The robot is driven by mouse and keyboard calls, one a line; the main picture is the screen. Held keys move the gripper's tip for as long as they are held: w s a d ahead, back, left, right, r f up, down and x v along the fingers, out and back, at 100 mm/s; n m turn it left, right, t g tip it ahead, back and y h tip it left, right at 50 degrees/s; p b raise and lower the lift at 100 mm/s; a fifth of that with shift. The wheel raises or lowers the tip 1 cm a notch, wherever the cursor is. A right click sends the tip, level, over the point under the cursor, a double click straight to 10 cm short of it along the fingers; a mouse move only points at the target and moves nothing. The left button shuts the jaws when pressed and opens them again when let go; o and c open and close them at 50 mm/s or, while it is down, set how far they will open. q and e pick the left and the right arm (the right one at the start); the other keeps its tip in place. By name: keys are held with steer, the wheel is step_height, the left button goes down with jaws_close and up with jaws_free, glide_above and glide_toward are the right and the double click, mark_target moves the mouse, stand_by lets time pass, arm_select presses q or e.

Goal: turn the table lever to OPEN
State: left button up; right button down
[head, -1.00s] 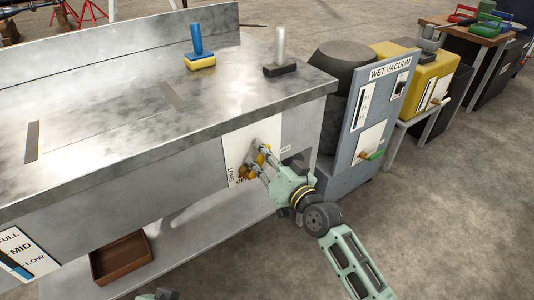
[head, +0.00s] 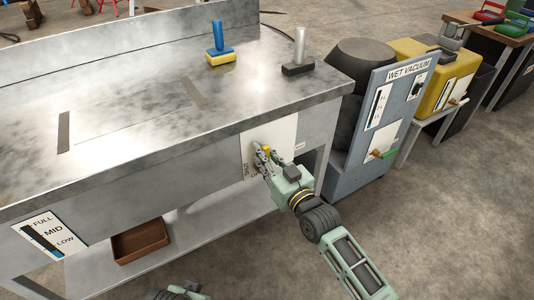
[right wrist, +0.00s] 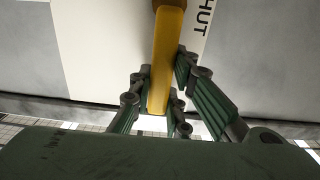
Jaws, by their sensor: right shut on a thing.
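The table lever (head: 267,150) is a yellow handle on a white plate (head: 284,132) on the table's front panel. The word SHUT is on the plate's left side; the OPEN mark cannot be read. My right gripper (head: 264,159) is at the lever with its fingers closed on it. In the right wrist view the yellow lever (right wrist: 166,55) runs down between the fingers of the gripper (right wrist: 163,80), with part of the word SHUT beside it. A green part of my left gripper (head: 178,293) shows at the bottom edge of the head view; its fingers are not clear.
The metal table (head: 130,110) holds a blue-handled yellow scrubber (head: 219,55) and a grey-handled black-based tool (head: 299,55). A brown bin (head: 141,242) sits on the lower shelf. A wet vacuum panel (head: 375,115) stands close at the right. The floor in front is clear.

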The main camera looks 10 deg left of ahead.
steer(key=shift+f, duration=0.15)
steer(key=c, duration=1.6)
jaws_free()
steer(key=shift+c, duration=0.2)
steer(key=v, duration=1.2)
